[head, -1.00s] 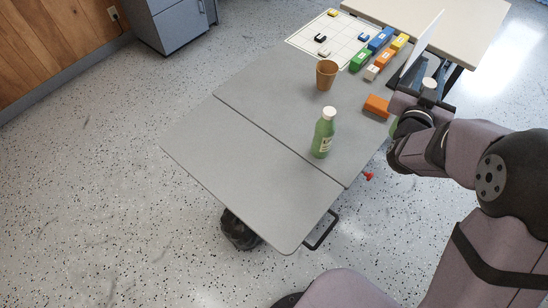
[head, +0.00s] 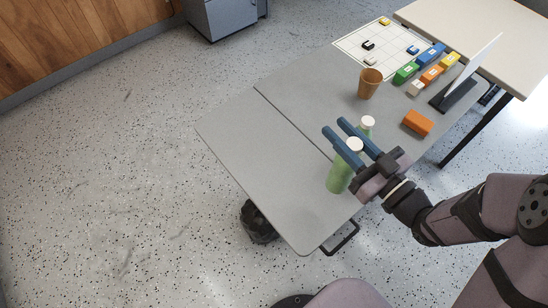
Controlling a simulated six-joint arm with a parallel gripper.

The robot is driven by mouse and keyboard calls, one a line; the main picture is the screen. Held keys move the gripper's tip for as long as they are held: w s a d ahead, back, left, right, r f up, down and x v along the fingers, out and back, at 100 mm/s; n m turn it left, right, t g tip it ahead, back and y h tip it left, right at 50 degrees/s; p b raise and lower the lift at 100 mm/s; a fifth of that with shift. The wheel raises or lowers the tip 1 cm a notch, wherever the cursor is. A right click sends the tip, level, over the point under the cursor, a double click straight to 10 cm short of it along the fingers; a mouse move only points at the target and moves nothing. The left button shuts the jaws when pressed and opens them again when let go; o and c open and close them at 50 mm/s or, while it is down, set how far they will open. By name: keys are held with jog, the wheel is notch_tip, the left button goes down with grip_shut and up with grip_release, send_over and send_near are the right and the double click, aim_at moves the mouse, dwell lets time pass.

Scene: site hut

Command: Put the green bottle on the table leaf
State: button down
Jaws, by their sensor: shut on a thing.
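My gripper (head: 334,126) has two blue fingers and is shut on a green bottle (head: 339,176) with a white cap. The held bottle looks about upright, its lower part showing below the fingers against the table leaf (head: 270,165), near the seam. I cannot tell whether its base touches the surface. A second white-capped bottle (head: 367,121) stands just behind on the main table top (head: 325,92). My fingers hide most of its body.
An orange-brown cup (head: 369,83) and an orange block (head: 418,122) stand on the main top. Farther back are coloured blocks (head: 431,73), a gridded sheet (head: 383,45) and an upright white panel (head: 478,60). Most of the leaf is clear.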

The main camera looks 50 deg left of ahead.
aim_at(340, 175)
jog(key=shift+s+r+n+g, duration=0.25)
jog(key=shift+s+g, duration=0.05)
jog(key=shift+s, duration=0.2)
jog(key=shift+s+r+n+g, duration=0.2)
jog(key=shift+s+n+g, duration=0.1)
jog(key=shift+s, duration=0.15)
notch_tip(340, 175, down, 10)
dwell(0.5)
jog(key=shift+f, duration=0.15)
jog(key=c, duration=1.4)
grip_release()
jog(key=shift+c, duration=0.2)
jog(key=shift+r, duration=0.2)
